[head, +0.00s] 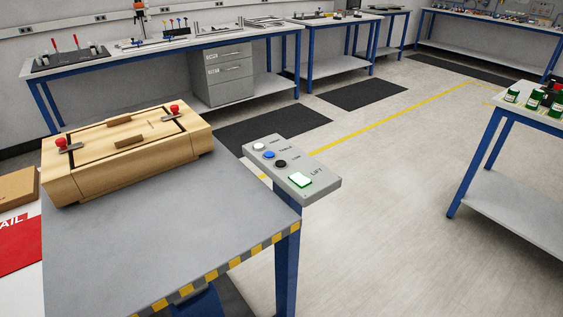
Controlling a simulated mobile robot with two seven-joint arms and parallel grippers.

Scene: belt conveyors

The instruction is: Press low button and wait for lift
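A grey button panel (325,186) is fixed at the right corner of a grey table (200,230) with a yellow-and-black striped front edge. The panel has a round white button (259,146), a round blue button (268,155) and a round black button (280,164) in a row. Nearest me is a square green button (300,180) that looks lit, with a label reading LIFT. The small labels beside the round buttons are hard to read; the one by the black button may read LOW. Neither gripper is in the head view, and nothing touches the panel.
A wooden box (130,150) with red-knobbed clamps stands on the grey table. A red-and-white item (18,245) lies at the left edge. Workbenches (170,45) line the back wall. Another bench (515,205) with green-labelled containers stands right. The floor between is clear.

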